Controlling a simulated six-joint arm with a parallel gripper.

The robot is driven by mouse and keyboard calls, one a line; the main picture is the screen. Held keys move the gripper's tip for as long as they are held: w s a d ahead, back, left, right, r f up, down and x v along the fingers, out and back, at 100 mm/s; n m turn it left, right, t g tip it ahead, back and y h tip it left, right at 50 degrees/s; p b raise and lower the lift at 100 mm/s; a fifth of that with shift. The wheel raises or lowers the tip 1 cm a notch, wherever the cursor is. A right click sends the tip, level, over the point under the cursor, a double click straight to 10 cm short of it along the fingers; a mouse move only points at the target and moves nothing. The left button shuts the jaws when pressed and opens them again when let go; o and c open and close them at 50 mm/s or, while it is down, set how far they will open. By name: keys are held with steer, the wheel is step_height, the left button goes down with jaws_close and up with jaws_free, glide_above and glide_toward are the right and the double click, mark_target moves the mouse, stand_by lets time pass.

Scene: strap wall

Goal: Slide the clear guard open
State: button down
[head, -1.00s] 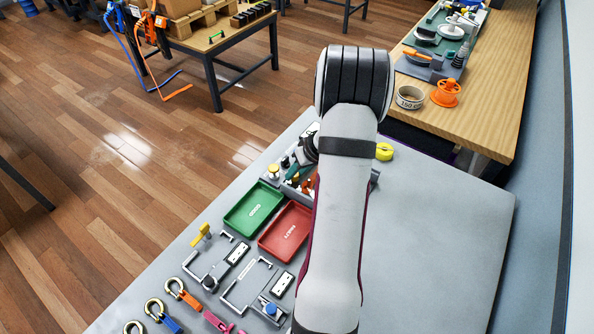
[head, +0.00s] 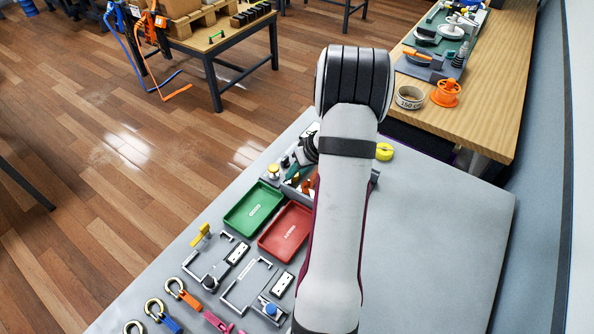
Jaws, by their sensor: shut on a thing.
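My own arm covers the middle of the head view, and my gripper's fingers do not show; they are hidden. A dark part shows just left of the arm, above a bin of tools, and I cannot tell what it is. I cannot make out the clear guard anywhere; it may be behind the arm. Two grey bracket-like fixtures lie on the grey table, the left one (head: 214,262) with a black knob and the right one (head: 248,285) with a blue knob.
A green tray (head: 254,209) and a red tray (head: 285,232) lie left of the arm. Hooks with coloured straps (head: 182,293) lie at the front left. A yellow ring (head: 384,151) sits right of the arm. The table's right side (head: 435,250) is clear.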

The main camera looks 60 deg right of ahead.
stand_by(0.5)
steer(key=s, duration=0.9)
steer(key=shift+s+d, duration=0.1)
steer(key=shift+s, duration=0.3)
steer(key=c, duration=0.9)
jaws_free()
steer(key=shift+c, duration=0.2)
steer(key=v, duration=1.6)
steer(key=shift+f, duration=0.1)
